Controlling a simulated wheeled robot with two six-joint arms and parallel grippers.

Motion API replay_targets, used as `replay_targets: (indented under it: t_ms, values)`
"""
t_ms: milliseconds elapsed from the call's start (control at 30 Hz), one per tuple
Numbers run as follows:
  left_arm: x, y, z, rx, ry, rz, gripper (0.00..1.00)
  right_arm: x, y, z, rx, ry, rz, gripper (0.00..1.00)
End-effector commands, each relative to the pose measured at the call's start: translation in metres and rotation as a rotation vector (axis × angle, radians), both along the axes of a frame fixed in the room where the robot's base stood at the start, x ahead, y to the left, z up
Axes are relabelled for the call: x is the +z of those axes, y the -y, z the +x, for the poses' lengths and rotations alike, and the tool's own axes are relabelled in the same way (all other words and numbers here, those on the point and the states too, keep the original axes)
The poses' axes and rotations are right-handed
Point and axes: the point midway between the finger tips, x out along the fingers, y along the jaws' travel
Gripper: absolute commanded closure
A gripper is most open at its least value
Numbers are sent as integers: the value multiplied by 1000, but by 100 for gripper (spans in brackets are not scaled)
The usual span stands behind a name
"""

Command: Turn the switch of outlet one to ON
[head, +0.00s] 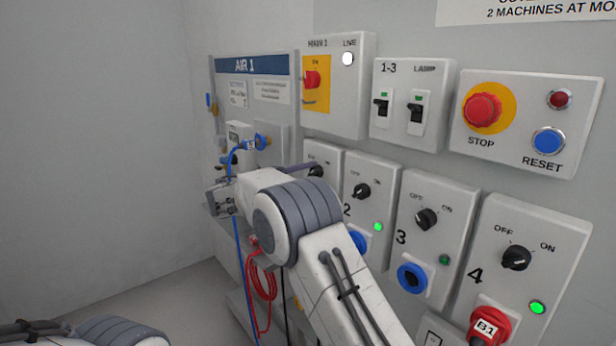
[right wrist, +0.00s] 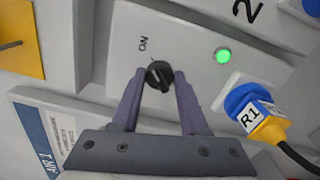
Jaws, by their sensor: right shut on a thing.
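The outlet one panel (right wrist: 190,35) carries a black rotary knob (right wrist: 160,76) with an ON label beside it; the OFF label is hidden in the right wrist view. My right gripper (right wrist: 160,80) has its two purple fingers on either side of this knob and is shut on it. The exact pointer direction is hard to read. The round lamp (right wrist: 223,55) on this panel glows green. In the head view the knob (head: 316,171) is small and my right arm covers the panel's lower part. My left gripper is out of view.
Panels 2 (head: 371,184), 3 (head: 435,195) and 4 (head: 530,225) stand close to the right. The MAIN 1 box (head: 345,90), breaker box and STOP box (head: 533,115) are above. The AIR 1 board (head: 250,80), with a blue hose (head: 237,270), is at left.

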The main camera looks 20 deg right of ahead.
Motion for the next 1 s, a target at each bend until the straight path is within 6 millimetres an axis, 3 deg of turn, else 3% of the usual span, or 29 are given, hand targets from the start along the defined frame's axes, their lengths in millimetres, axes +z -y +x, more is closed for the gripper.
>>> replay_targets:
  t_ms: [33, 67, 100, 133, 533, 1000]
  values:
    - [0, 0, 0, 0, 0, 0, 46, -1, -1, 0, 1, 0, 2, 100]
    - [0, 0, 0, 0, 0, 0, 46, -1, -1, 0, 1, -1, 2, 45]
    - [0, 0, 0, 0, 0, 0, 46, -1, -1, 0, 0, -1, 2, 29]
    - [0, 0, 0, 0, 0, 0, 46, -1, -1, 0, 0, -1, 2, 26]
    - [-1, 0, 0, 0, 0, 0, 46, -1, -8, -2, 1, 0, 0, 26]
    - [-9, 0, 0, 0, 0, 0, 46, -1, -87, -30, 3, 0, 1, 26]
